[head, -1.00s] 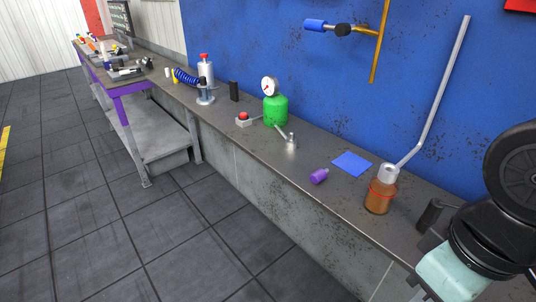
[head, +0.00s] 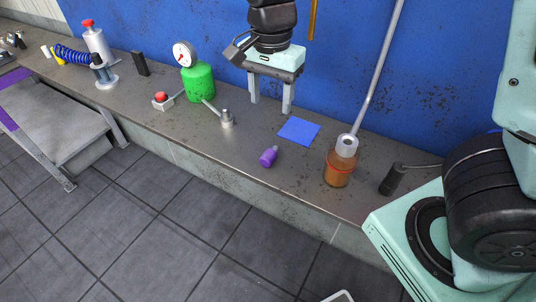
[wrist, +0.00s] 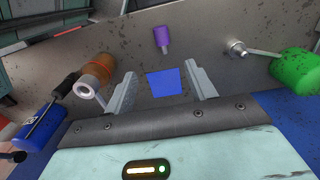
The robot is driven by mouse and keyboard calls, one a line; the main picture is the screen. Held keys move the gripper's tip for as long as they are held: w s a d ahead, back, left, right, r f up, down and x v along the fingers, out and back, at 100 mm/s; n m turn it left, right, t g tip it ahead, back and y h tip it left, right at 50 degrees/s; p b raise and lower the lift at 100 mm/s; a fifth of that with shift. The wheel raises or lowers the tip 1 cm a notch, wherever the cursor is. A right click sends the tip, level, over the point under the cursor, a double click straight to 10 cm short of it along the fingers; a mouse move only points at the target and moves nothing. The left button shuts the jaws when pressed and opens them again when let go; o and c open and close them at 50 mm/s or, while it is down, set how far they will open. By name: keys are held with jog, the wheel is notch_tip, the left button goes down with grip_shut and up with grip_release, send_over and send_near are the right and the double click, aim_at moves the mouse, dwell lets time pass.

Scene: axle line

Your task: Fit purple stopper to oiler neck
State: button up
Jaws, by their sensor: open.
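The purple stopper (head: 269,157) lies on its side on the bench, near the front edge. It also shows in the wrist view (wrist: 162,38), beyond the blue square. The oiler (head: 338,170) is an amber jar with a red band, standing upright on the bench to the right of the stopper. Its grey neck (head: 347,146) has a long thin spout rising from it; the neck also shows at left in the wrist view (wrist: 88,86). My gripper (head: 270,108) is open and empty, pointing down above the back of the bench, behind and apart from the stopper.
A black-handled tool (head: 392,180) is right of the oiler.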

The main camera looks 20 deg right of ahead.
send_over(270, 150)
jog(key=f, duration=0.8)
jog(key=s+f, duration=0.1)
jog(key=f, duration=0.3)
jog(key=shift+a, duration=0.1)
jog(key=shift+w+f+p, duration=0.15)
jog(key=shift+w+f, duration=0.05)
jog(key=shift+f, duration=1.05)
jog(key=shift+w+f+p, duration=0.15)
jog(key=shift+w+f, duration=0.05)
jog(key=shift+f, duration=1.05)
jog(key=c, duration=1.1)
